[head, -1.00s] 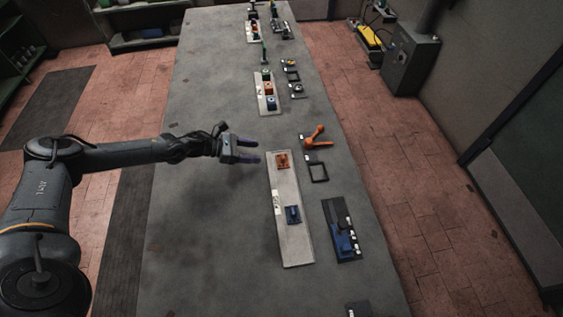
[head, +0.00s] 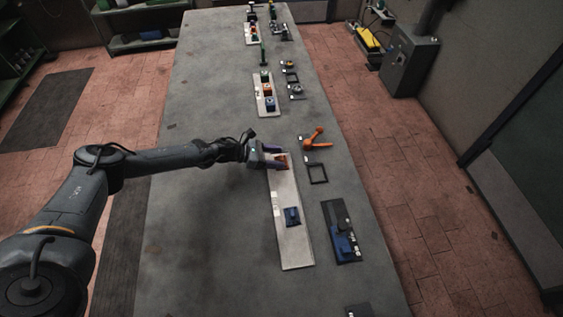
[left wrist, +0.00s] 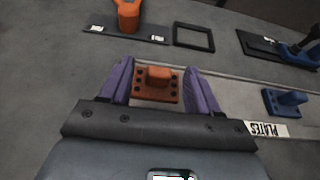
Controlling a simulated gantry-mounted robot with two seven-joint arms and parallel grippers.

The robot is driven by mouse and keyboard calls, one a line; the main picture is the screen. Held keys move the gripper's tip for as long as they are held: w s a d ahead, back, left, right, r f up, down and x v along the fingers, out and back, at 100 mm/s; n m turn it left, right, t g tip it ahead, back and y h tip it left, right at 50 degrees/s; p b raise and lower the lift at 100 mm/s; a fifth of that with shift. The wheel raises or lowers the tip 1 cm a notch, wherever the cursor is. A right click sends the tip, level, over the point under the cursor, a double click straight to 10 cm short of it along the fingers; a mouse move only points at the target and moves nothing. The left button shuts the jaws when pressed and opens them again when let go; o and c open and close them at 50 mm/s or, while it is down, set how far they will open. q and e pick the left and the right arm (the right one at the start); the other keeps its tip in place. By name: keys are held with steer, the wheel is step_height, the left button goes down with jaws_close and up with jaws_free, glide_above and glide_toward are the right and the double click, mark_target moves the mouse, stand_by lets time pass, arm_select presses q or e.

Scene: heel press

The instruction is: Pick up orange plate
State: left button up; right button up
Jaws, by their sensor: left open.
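The orange plate (left wrist: 157,86) is a small square with holes and a raised block in its middle. It lies at the far end of the pale board (head: 290,238), and it also shows in the head view (head: 283,163). My left gripper (left wrist: 160,80) is open, with its purple fingers on either side of the orange plate. I cannot tell whether the fingers touch it. In the head view the left gripper (head: 274,157) partly covers the plate. My right gripper is not in view.
A blue plate (head: 292,216) lies on the same board, nearer. To the right are a black square frame (head: 317,174), an orange lever tool (head: 316,140) and a dark blue-and-black fixture (head: 341,232). The table's left part is clear.

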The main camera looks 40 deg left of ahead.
arm_select(q)
jaws_close()
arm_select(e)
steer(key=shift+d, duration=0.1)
arm_select(q)
steer(key=shift+r, duration=0.1)
stand_by(0.3)
